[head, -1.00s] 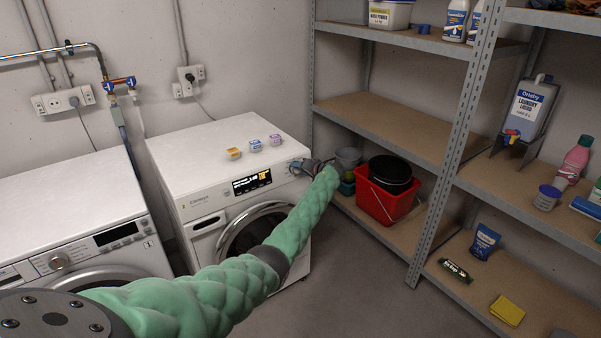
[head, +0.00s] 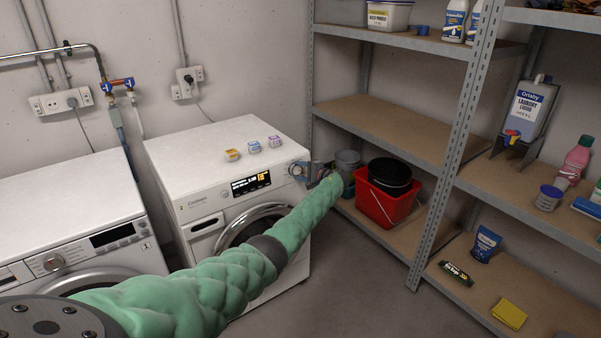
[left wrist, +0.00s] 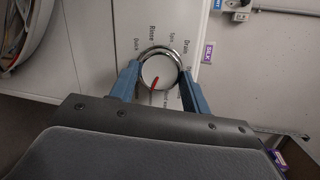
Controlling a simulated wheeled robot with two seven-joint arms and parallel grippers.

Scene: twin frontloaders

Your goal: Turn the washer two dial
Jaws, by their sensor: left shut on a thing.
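The washer two dial (left wrist: 158,71) is a round white knob with a chrome rim and a red pointer line, seen in the left wrist view. Printed programme words such as Rinse, Spin and Drain ring it. My left gripper (left wrist: 160,84) has its two blue fingers on opposite sides of the dial, shut on it. In the head view the right-hand washer (head: 205,212) has a lit display (head: 251,184). My left gripper (head: 302,170) is at the right end of its panel, where gripper and arm mostly hide the dial. My right gripper is not in view.
Small capsule boxes (head: 254,147) stand on the washer top. Another washer (head: 70,205) stands at left. A metal shelf rack (head: 447,150) is close on the right, with a red bucket (head: 382,205) beside my left forearm. Bare floor (head: 345,275) lies in front.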

